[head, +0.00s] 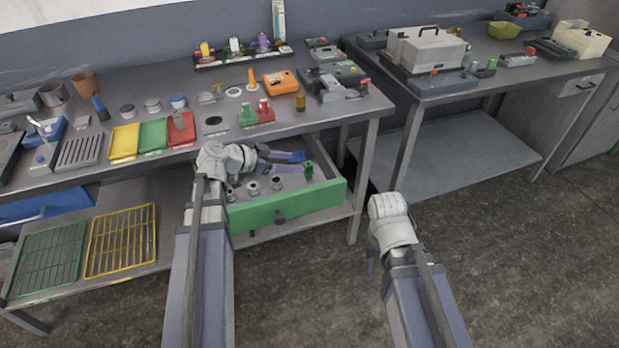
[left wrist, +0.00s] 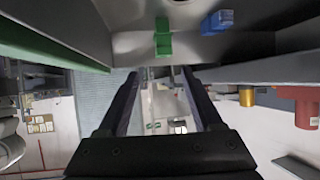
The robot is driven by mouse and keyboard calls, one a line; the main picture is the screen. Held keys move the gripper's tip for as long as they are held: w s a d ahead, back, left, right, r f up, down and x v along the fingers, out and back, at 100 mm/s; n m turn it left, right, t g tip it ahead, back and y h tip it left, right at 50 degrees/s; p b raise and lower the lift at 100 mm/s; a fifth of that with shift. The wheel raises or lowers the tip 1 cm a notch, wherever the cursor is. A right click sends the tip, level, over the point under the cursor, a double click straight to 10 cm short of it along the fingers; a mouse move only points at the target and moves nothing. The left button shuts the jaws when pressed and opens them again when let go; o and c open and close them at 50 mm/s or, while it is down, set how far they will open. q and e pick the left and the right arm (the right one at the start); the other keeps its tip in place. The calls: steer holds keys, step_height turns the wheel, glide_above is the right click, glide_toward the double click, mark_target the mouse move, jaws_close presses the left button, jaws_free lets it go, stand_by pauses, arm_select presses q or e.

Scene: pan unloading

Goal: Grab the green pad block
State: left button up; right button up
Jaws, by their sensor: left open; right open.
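A small upright green block (head: 309,170), taken to be the green pad block, stands in the open drawer near its right end. It also shows in the left wrist view (left wrist: 163,40), just beyond and between my fingertips. A blue block (head: 296,156) is near it in the drawer, and also shows in the left wrist view (left wrist: 218,21). My left gripper (head: 291,162) reaches over the drawer from the left, open and empty, its fingers pointing toward the green block. My right gripper (head: 370,267) is open, low in front of the benches, partly hidden by its wrist.
The drawer's green front (head: 285,207) and side walls surround the block. Several round metal parts (head: 253,188) lie in the drawer. Floor on the right is clear.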

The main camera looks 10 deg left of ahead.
mark_target(304, 165)
arm_select(q)
steer(key=shift+f, duration=0.65)
steer(key=shift+b+x, duration=0.75)
steer(key=shift+x, duration=0.25)
steer(key=shift+w+d+f, duration=0.1)
steer(key=shift+w+d, duration=0.15)
steer(key=shift+w, duration=0.05)
steer(key=b+x, duration=0.1)
steer(key=x, duration=0.2)
steer(key=b+x, duration=0.1)
steer(key=shift+w+a+f+b, duration=0.25)
steer(key=shift+f+b, duration=0.1)
steer(key=shift+w+d+f, duration=0.1)
steer(key=shift+w+d, duration=0.1)
steer(key=shift+d, duration=0.05)
arm_select(e)
step_height(304, 165, down, 5)
steer(key=shift+f, duration=0.1)
arm_select(q)
steer(key=shift+c, duration=0.2)
jaws_close()
